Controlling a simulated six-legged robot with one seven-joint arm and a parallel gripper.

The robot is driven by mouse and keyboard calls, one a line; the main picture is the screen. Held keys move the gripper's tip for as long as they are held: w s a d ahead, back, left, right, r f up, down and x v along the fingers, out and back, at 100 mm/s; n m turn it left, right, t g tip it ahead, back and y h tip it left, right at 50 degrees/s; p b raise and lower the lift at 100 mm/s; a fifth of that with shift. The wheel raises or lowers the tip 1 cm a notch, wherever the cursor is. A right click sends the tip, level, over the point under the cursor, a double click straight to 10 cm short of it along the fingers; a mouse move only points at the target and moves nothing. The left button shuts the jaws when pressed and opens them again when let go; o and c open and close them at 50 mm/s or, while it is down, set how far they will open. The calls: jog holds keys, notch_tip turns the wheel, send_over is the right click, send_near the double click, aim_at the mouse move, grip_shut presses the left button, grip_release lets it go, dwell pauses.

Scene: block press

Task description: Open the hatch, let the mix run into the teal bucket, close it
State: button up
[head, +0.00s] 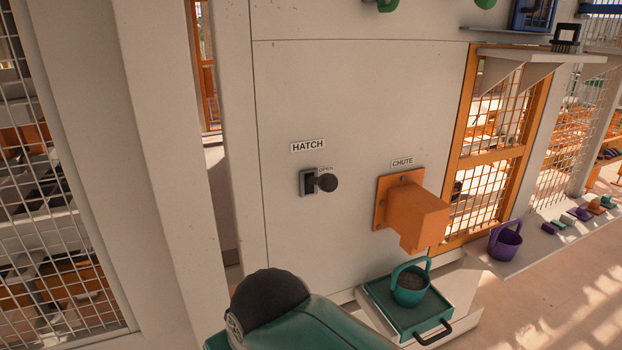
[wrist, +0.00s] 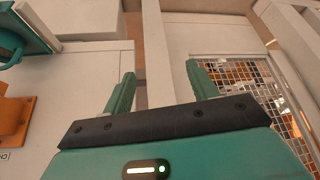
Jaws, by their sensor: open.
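The hatch lever (head: 327,182), a black knob on a dark plate, sits on the pale wall under the HATCH label. Its knob points right, by the word OPEN. The orange chute (head: 412,212) juts from the wall to its right. The teal bucket (head: 409,296) stands upright below the chute, with grey mix inside close to the rim. No stream shows between chute and bucket. My gripper (wrist: 160,78) is open and empty in the wrist view, apart from the lever, which that view does not show. The chute also shows at that view's left edge (wrist: 12,118).
The bucket stands on a teal tray (head: 381,300) with a black handle, on a pale ledge. A purple bucket (head: 504,242) stands to the right, by an orange-framed mesh window (head: 500,150). My arm covers the bottom middle of the head view. Mesh panels stand at left.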

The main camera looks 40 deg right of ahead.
jog(key=m+y, duration=0.1)
jog(key=m, duration=0.2)
jog(key=m+t+h, duration=0.2)
jog(key=m+t, duration=1)
jog(key=m, duration=2)
send_near(322, 179)
jog(key=w, duration=0.4)
jog(key=w+d+f, duration=0.1)
jog(key=w, duration=0.3)
jog(key=w+d, duration=0.1)
jog(key=w, duration=0.3)
jog(key=shift+d+f, duration=0.15)
jog(key=shift+f, duration=0.25)
grip_shut()
